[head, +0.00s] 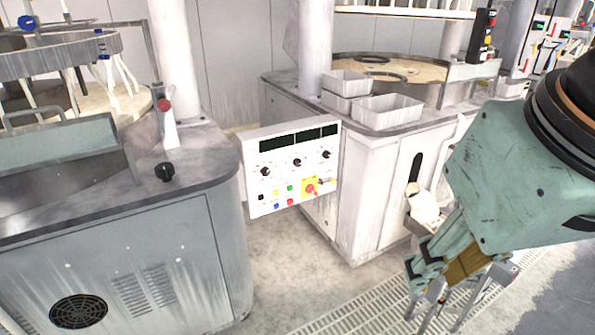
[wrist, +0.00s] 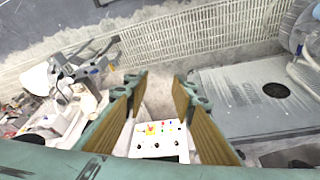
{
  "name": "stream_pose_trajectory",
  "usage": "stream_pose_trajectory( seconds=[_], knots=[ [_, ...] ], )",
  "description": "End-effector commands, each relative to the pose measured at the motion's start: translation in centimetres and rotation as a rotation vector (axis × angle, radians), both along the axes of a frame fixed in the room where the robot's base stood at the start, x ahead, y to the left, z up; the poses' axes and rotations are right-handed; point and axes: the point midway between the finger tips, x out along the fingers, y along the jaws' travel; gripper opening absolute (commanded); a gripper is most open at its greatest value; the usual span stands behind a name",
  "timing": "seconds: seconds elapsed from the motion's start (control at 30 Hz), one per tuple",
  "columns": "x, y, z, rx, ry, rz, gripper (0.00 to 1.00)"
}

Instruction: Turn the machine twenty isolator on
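A white control panel (head: 291,168) stands between two machines in the head view. Near its lower right is a yellow square switch with a red knob (head: 310,187), which looks like the isolator; no readable label shows, and its position is hard to tell. In the wrist view the panel (wrist: 160,148) appears small and upside down between my fingers, with the yellow-and-red switch (wrist: 151,129) on it. My gripper (head: 440,302) hangs at the lower right in the head view, well apart from the panel. In the wrist view my gripper (wrist: 160,80) is open and empty.
A grey machine (head: 110,262) with a round platen stands left of the panel. A white machine cabinet (head: 371,196) stands right of it, with grey bins (head: 388,112) on top. A floor grating (head: 350,314) runs in front. More panels with coloured switches (head: 548,40) stand far right.

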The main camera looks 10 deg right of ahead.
Motion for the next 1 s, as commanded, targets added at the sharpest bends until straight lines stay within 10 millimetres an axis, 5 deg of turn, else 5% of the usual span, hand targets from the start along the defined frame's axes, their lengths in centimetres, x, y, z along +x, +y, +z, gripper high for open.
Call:
stream_pose_trajectory(
  seconds=[0.37, 1.0],
  knots=[
    [3.8, -0.2, 0.6, -0.013, -0.027, 0.022, 0.24],
    [19.1, -1.0, 1.5, -0.075, -0.141, 0.118, 0.24]
  ],
)
